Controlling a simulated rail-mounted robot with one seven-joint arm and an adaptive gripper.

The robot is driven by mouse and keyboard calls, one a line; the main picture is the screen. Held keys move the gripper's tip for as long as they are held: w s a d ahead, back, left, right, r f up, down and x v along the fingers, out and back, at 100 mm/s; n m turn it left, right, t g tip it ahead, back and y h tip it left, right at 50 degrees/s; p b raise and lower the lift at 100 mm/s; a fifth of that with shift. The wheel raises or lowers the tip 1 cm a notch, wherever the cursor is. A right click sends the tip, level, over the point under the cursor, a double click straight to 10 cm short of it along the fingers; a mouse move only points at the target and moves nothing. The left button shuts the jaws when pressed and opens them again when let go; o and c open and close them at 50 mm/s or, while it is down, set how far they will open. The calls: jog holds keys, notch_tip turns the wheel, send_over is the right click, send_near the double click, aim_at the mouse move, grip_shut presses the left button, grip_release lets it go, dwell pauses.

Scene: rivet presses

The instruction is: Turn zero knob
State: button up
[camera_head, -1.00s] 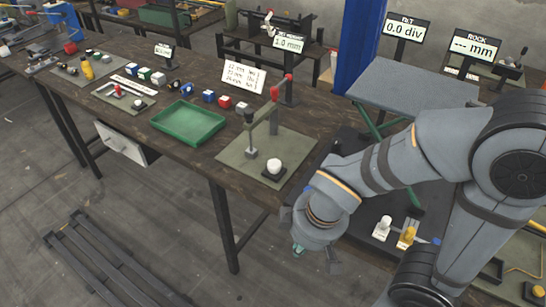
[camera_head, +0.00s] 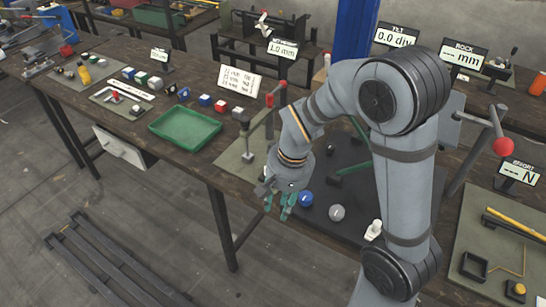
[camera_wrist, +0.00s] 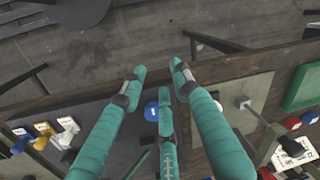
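No knob is readably marked zero, so I cannot tell which one is the zero knob. A blue round knob (camera_head: 305,198) and a grey round knob (camera_head: 336,212) sit on the dark plate to the right of my gripper (camera_head: 282,203). The blue knob also shows in the wrist view (camera_wrist: 151,109), close to the fingers. My gripper's teal fingers are spread apart and empty, above the table's front edge.
A green tray (camera_head: 185,127) lies on the wooden table left of my arm. A red-ended lever (camera_head: 502,145) stands at the right by the effort display (camera_head: 519,172). The tilt display (camera_head: 396,34) reads 0.0 div.

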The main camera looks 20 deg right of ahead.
jog(key=o, duration=0.4)
jog(key=w+m+p, duration=0.1)
jog(key=w+m, duration=0.2)
jog(key=w+d+r+m+y+p, duration=0.1)
jog(key=w+m+p, duration=0.1)
jog(key=w+m, duration=0.2)
jog(key=w+d+r+m+p, duration=0.1)
jog(key=w+m, duration=0.2)
jog(key=shift+w+r+y, duration=0.2)
jog(key=shift+w+y, duration=0.1)
jog(key=shift+o, duration=0.5)
jog(key=w+d+m+y+p, duration=0.1)
jog(key=w+d+m+p, duration=0.2)
jog(key=w+m, duration=0.4)
jog(key=shift+d+m+t+p, duration=0.35)
jog(key=shift+d+m, duration=0.25)
jog(key=shift+m, duration=0.9)
jog(key=x, duration=0.3)
jog(key=p+x, duration=0.1)
jog(key=x, duration=0.3)
jog(key=w+p+x, duration=0.1)
jog(key=x, duration=0.2)
jog(key=shift+d+f, duration=0.15)
jog(key=shift+f, duration=0.15)
jog(key=shift+s, duration=0.1)
jog(key=shift+c, duration=1.3)
jog(key=shift+r, duration=0.1)
jog(key=c, duration=0.7)
jog(key=shift+c, duration=0.7)
